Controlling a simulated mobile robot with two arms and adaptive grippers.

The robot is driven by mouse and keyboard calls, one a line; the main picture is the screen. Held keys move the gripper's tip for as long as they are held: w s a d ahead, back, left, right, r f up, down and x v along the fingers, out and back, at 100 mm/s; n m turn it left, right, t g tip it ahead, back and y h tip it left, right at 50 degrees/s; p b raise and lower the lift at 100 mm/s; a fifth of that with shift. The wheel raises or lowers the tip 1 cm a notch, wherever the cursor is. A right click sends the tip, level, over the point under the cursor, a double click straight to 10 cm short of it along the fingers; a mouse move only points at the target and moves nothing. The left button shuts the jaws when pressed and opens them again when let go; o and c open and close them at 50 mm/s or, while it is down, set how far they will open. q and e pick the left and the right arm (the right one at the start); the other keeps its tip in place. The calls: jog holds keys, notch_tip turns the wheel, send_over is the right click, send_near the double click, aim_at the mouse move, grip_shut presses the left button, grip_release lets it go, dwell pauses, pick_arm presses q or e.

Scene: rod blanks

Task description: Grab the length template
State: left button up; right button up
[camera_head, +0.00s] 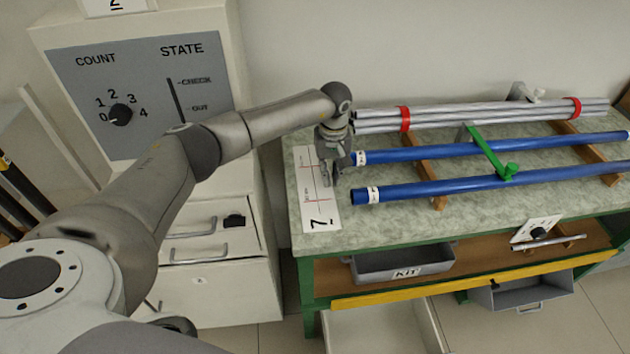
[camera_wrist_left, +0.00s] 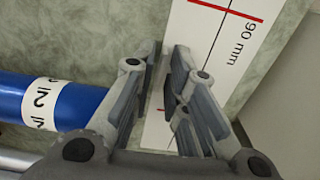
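A long white strip marked with red cross lines, a black centre line and a large 7 (camera_head: 319,212) lies flat at the left end of the green-grey bench top. In the left wrist view the white strip (camera_wrist_left: 215,45) shows a red line labelled 90 mm. My left gripper (camera_head: 330,182) points down over the strip's right edge. Its fingers (camera_wrist_left: 165,52) are partly open with a narrow gap, and I see the strip's edge through it. Nothing shows held between them. My right gripper is out of view.
Blue tubes (camera_head: 440,188) lie on wooden supports just right of the gripper; one label (camera_wrist_left: 42,102) is close to it. A silver rod bundle (camera_head: 470,115) with red bands lies behind. A green clamp (camera_head: 490,150) crosses a tube. A grey KIT bin (camera_head: 405,265) sits below.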

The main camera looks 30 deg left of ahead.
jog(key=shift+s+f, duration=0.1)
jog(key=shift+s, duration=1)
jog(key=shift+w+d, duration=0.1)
